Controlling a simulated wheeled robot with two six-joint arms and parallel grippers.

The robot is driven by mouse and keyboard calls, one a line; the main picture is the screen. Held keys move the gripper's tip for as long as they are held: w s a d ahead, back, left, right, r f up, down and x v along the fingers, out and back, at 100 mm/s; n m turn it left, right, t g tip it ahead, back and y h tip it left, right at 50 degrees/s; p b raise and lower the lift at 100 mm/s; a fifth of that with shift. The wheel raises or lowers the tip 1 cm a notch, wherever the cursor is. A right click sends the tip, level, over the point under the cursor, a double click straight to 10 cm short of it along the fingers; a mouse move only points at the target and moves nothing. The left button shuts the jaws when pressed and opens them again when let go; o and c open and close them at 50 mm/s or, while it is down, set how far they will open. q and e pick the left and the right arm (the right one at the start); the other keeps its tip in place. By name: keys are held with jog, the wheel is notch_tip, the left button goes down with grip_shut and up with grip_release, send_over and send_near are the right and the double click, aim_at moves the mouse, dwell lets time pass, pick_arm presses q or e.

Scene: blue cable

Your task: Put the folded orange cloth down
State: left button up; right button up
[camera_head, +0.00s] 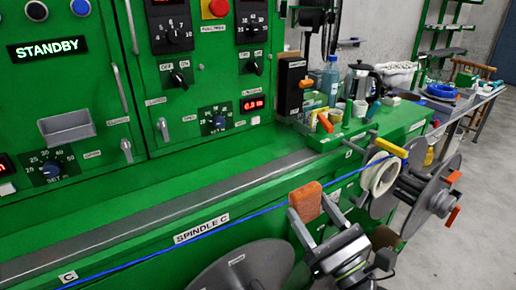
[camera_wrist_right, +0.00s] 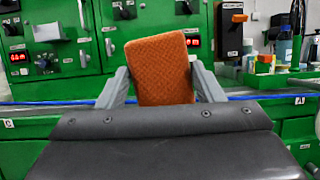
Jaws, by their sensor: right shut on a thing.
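The folded orange cloth (camera_head: 306,201) is held upright between the fingers of my right gripper (camera_head: 309,214) in the head view. The right wrist view shows the cloth (camera_wrist_right: 160,70) between the two grey fingers of the gripper (camera_wrist_right: 163,85), which is shut on it. The cloth is in front of the green machine's face, near the blue cable (camera_head: 260,212). It appears apart from any surface. My left gripper is not in either view.
A green ledge (camera_head: 140,200) runs along the machine, with a bottle (camera_head: 330,80), a kettle (camera_head: 362,85) and small containers at its far end. A reel with white cable (camera_head: 383,175) sticks out at right. A grey disc (camera_head: 235,272) is below the SPINDLE C label. Floor at right is clear.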

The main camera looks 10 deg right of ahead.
jog(key=s+a+f+n+g+y, duration=0.25)
jog(key=a+n+g+y, duration=0.6)
jog(key=a+y, duration=0.45)
jog(key=shift+w+a+f+n+g+y, duration=1.2)
jog(key=shift+w+a+f+n+g, duration=1.25)
jog(key=shift+g, duration=2.1)
jog(key=s+d+r+m+t+h, duration=0.65)
jog(key=d+r+m+t, duration=0.2)
jog(key=t, duration=0.45)
jog(key=w+a+f+n+g+y, duration=0.2)
jog(key=n+g, duration=0.4)
jog(key=g, duration=0.5)
jog(key=w+a+f+n+g+y, duration=0.3)
jog(key=f+n+g, duration=0.3)
jog(key=g, duration=0.4)
jog(key=shift+a+f+g+y, duration=0.2)
jog(key=shift+f+g+y, duration=0.2)
jog(key=shift+f+y, duration=0.2)
